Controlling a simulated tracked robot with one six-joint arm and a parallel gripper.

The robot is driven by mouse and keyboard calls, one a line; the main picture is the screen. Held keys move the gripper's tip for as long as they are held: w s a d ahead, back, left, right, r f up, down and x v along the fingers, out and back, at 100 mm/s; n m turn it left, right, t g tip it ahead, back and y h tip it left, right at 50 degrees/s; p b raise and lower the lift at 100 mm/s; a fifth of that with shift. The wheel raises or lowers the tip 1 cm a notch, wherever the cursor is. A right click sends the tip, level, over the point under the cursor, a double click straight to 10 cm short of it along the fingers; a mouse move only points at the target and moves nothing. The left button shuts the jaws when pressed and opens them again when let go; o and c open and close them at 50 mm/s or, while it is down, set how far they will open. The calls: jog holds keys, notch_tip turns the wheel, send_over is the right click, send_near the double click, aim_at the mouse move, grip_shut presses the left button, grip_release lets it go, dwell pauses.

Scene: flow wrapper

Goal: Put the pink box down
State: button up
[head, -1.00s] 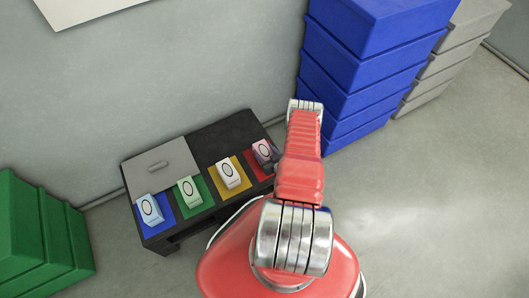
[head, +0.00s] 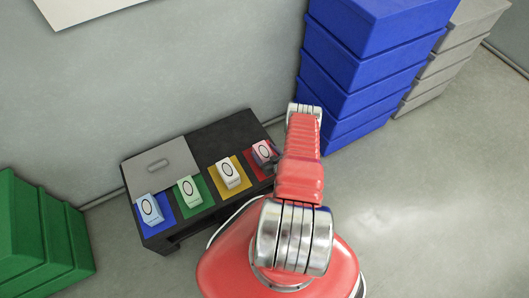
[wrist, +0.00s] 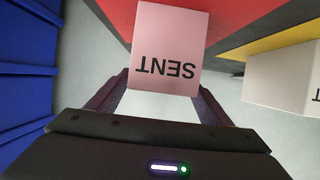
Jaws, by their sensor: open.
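The pink box (wrist: 168,45) shows in the wrist view with the word "SENT" on its face, upside down in the picture. In the head view the pink box (head: 262,152) stands on the red square at the right end of the dark table (head: 222,139), partly hidden by my arm. My gripper (wrist: 155,88) is open, its two fingers apart at either side of the box's near end. I cannot tell whether a finger touches the box. In the head view my gripper is mostly hidden by the arm.
Blue crates (head: 360,75) are stacked close to the right of the table, green crates (head: 40,240) at far left.

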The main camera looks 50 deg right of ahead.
jog(key=shift+r, duration=0.1)
jog(key=v, duration=1.2)
jog(key=shift+d, duration=0.1)
dwell(0.6)
